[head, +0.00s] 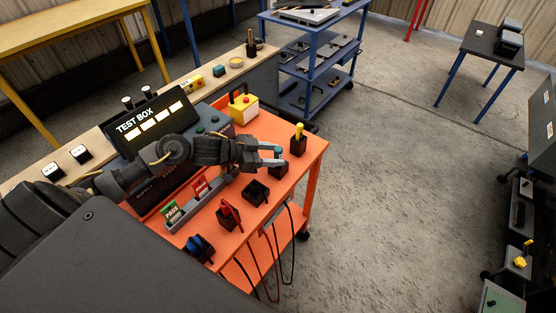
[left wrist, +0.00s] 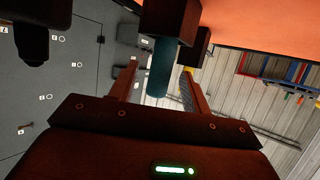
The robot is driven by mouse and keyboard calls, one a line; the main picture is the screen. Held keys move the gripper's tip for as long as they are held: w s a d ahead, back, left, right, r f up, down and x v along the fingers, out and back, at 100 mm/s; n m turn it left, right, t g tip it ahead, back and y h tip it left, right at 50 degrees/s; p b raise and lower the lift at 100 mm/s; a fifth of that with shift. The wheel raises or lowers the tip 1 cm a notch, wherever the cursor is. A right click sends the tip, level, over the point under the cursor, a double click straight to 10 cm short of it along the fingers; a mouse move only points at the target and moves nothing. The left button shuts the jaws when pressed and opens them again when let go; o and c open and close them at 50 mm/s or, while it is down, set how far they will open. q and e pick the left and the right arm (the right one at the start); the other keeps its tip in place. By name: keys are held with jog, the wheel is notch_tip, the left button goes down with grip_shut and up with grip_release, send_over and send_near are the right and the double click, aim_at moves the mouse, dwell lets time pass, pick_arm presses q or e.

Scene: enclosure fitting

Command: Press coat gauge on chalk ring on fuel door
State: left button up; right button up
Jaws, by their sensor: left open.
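My left gripper (head: 279,156) is open at the right side of the orange cart (head: 312,150), at a black holder (head: 281,167) with a teal-handled tool (head: 278,149). In the left wrist view the teal handle (left wrist: 159,70) stands between the open fingers (left wrist: 160,85), below a dark block (left wrist: 170,20). No label shows whether this tool is the coat gauge. In the left wrist view a grey panel (left wrist: 75,115) carries several small white rings (left wrist: 62,38) beside small labels. I cannot tell if it is the fuel door. My right gripper is not in view.
On the cart stand a yellow-handled tool (head: 299,131), an empty-looking black holder (head: 255,193), a red-handled tool (head: 229,212), a blue-handled tool (head: 197,246) and the test box (head: 150,122). Cables hang from the front edge.

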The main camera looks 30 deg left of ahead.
pick_arm(q)
jog(key=x, duration=0.4)
grip_shut()
